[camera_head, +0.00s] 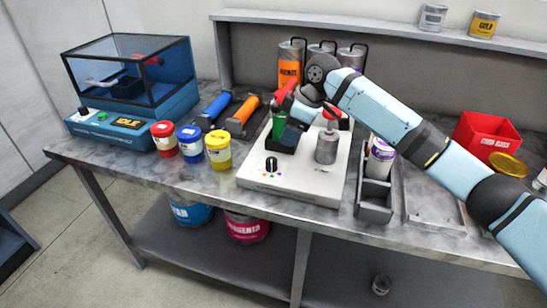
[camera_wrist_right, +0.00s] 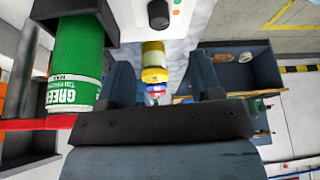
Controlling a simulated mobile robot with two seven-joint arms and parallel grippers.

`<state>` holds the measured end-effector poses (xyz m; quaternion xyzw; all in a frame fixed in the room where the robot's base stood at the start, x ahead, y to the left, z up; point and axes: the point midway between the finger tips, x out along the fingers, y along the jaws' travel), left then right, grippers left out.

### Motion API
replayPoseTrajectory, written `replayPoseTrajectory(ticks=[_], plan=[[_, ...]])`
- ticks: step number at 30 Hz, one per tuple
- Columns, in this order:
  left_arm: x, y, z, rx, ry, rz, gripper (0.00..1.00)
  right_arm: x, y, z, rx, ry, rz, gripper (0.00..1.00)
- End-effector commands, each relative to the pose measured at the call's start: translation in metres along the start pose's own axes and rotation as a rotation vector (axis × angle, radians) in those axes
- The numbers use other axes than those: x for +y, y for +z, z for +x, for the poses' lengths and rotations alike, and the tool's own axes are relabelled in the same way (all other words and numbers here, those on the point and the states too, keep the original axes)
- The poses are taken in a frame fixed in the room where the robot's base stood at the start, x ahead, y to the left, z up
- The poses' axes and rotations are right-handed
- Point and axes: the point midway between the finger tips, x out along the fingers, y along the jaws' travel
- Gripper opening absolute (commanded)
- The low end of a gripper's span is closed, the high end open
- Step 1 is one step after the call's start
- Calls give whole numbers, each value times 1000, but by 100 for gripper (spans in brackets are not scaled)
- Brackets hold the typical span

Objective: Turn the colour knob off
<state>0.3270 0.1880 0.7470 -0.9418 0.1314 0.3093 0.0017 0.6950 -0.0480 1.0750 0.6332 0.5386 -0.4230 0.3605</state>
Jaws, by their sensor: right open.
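The black knob (camera_head: 271,164) is on the front left of the white machine (camera_head: 325,187), with small coloured dots around its foot. It also shows at the top of the right wrist view (camera_wrist_right: 158,13). My right gripper (camera_head: 291,136) is above the machine, behind and a little right of the knob, apart from it. In the right wrist view its two dark fingers (camera_wrist_right: 161,78) are spread with nothing held between them. A green can (camera_wrist_right: 78,60) sits in a black holder beside the gripper. My left gripper is not in view.
A grey metal cylinder (camera_head: 326,147) stands on the machine right of the knob. Red (camera_head: 164,139), blue (camera_head: 190,143) and yellow (camera_head: 218,150) jars stand left of the machine. A grey holder with a white-and-purple can (camera_head: 379,160) is at right.

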Motion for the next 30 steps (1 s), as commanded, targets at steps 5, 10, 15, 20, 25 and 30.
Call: replayPoseTrajectory(ticks=[5,10,15,20,25,30], plan=[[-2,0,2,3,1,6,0,0,0,41,0,-2,1,59],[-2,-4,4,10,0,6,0,-1,0,76,0,-2,0,59],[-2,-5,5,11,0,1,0,0,0,98,0,0,1,59],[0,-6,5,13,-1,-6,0,0,0,108,0,1,0,59],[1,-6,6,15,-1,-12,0,0,0,110,1,1,0,59],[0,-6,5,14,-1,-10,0,0,0,110,1,1,0,47]])
